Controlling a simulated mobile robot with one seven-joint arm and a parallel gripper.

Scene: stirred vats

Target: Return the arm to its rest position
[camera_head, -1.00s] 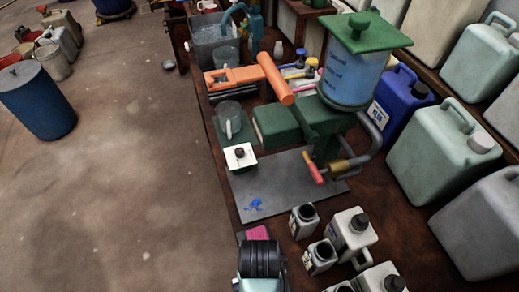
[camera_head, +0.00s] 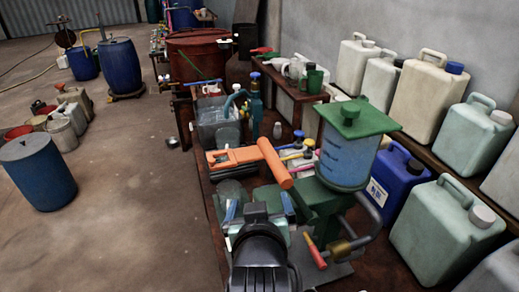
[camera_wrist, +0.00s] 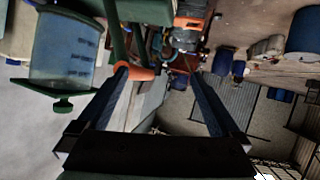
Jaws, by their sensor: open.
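My gripper (camera_head: 258,207) is in the lower middle of the head view, above the near end of the dark red bench, at the end of my black arm. Its two blue fingers stand wide apart, with nothing seen between them. In the wrist view, which looks upside down, my gripper (camera_wrist: 158,76) also shows its two fingers apart. An orange clamp-like part (camera_head: 238,157) with a round bar lies beyond the gripper in the head view. My arm hides part of the bench top below it.
A blue-walled vessel with a green lid (camera_head: 347,147) stands right of the gripper, with a red-handled tap (camera_head: 316,252) below it. A blue jerrycan (camera_head: 393,184) and pale jerrycans (camera_head: 446,222) line the right. A blue drum (camera_head: 38,172) stands left on open floor.

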